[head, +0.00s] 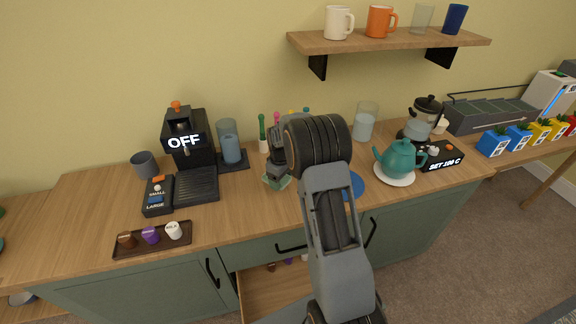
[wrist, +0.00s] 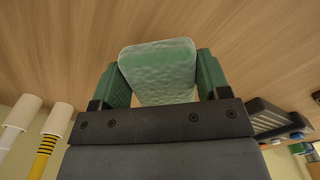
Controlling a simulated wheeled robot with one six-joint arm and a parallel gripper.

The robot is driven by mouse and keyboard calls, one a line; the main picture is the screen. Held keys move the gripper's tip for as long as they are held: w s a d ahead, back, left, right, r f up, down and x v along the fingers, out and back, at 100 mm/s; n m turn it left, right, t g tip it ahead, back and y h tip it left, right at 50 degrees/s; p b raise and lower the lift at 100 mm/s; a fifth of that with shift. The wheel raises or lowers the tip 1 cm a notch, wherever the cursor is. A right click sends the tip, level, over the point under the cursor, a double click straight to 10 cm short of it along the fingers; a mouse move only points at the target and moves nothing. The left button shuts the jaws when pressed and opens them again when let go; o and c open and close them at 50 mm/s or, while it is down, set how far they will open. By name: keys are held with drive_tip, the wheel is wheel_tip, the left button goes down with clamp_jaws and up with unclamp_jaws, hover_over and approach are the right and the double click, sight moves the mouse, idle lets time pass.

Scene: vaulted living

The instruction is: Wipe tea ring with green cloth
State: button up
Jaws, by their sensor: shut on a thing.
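My gripper (head: 277,176) is at the middle of the wooden counter, pointing down. It is shut on the green cloth (wrist: 160,70), a pale green pad held between the two green fingers in the wrist view. In the head view a light edge of the cloth (head: 283,184) shows at the counter surface, under the fingers. Whether it presses on the wood I cannot tell. I see no tea ring in either view; my arm and gripper hide part of the counter.
A black coffee machine (head: 186,140) and a capsule tray (head: 152,241) are to the left. A teal teapot (head: 399,158) on a white saucer (head: 394,180) is to the right. A blue disc (head: 356,186) lies partly behind my arm. Coloured-handled tools stand behind the gripper.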

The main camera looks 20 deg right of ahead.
drive_tip(key=shift+r+p, duration=1.35)
drive_tip(key=shift+r, duration=1.1)
